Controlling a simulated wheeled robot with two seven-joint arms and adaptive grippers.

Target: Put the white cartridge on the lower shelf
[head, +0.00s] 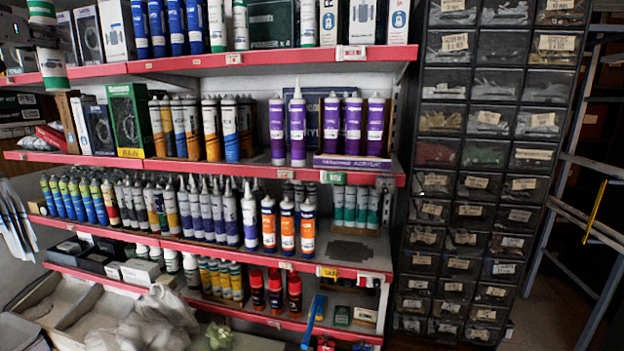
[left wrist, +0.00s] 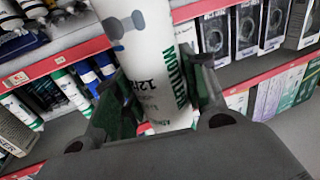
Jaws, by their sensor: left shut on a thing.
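A white cartridge (head: 52,66) with green bands is at the top left corner of the head view. My left gripper (head: 38,33) is shut around its middle and holds it in front of the upper shelf. In the left wrist view the white cartridge (left wrist: 150,55), with green lettering, is between the two fingers of the left gripper (left wrist: 158,95). The lower shelf (head: 200,246) carries a row of cartridges. Near its right end is a bare dark grey patch (head: 352,250). My right gripper is in neither view.
The upper shelf (head: 285,60) and middle shelf (head: 220,168) hold several cartridges and boxes. Purple cartridges (head: 298,130) stand at the middle shelf's right. Orange and white cartridges (head: 287,228) stand left of the grey patch. A drawer cabinet (head: 483,190) stands to the right.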

